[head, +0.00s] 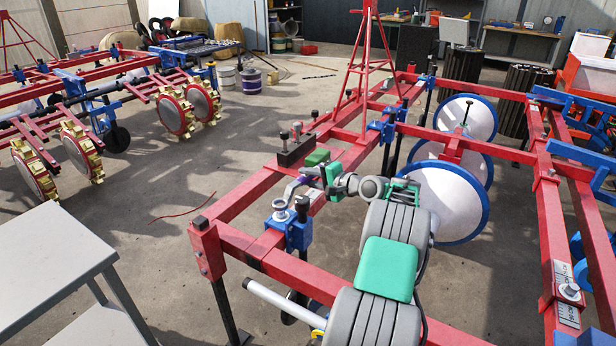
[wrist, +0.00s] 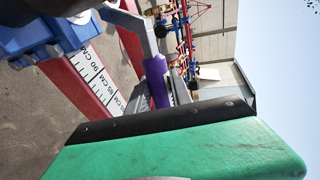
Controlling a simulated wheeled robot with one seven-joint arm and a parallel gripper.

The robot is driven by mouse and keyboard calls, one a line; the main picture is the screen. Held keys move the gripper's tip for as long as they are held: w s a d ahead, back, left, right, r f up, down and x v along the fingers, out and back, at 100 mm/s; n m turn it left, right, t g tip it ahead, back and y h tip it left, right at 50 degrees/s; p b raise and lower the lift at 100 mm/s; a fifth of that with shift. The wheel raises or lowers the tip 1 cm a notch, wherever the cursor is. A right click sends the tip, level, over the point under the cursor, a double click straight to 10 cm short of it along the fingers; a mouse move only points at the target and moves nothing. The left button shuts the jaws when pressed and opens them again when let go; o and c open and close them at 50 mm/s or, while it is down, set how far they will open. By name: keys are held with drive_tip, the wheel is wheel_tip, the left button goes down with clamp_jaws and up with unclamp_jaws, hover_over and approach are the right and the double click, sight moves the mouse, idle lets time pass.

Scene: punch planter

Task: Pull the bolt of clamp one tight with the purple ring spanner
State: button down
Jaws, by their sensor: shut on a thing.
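The ring spanner has a purple handle (wrist: 157,82) and a grey shank (wrist: 130,20). My gripper (head: 312,177) is shut on the purple handle, which shows only as a small purple patch in the head view. The grey end of the spanner (head: 291,190) reaches toward the bolt (head: 280,209) on top of a blue clamp (head: 297,232). That clamp sits on the red beam and also shows in the wrist view (wrist: 45,38). I cannot tell whether the ring is around the bolt head; a dark shape hides part of it in the wrist view. No clamp number is readable.
A white centimetre scale (wrist: 92,72) lies along the red beam beside the clamp. A dark block with upright pins (head: 295,150) stands on the frame behind my gripper. White discs with blue rims (head: 445,200) are to the right. A grey table (head: 50,262) stands at left.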

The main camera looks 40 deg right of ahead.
drive_tip(key=shift+f+b, duration=0.5)
drive_tip(key=shift+f, duration=1.05)
drive_tip(key=shift+s+r+m+h+p, duration=0.3)
drive_tip(key=shift+h+p, duration=0.1)
drive_tip(key=shift+p, duration=0.2)
drive_tip(key=s+a+m+g+h+p, duration=0.2)
drive_tip(key=s+m+h+p, duration=0.5)
drive_tip(key=p, duration=0.6)
drive_tip(key=shift+s+m+h+p, duration=0.4)
drive_tip(key=shift+s+h, duration=0.05)
drive_tip(key=shift+h, duration=0.95)
drive_tip(key=shift+f, duration=0.25)
drive_tip(key=shift+w+d+f+y+b, duration=0.1)
drive_tip(key=shift+w+d+y+b, duration=0.15)
drive_tip(key=shift+b, duration=0.75)
drive_tip(key=shift+a, duration=0.1)
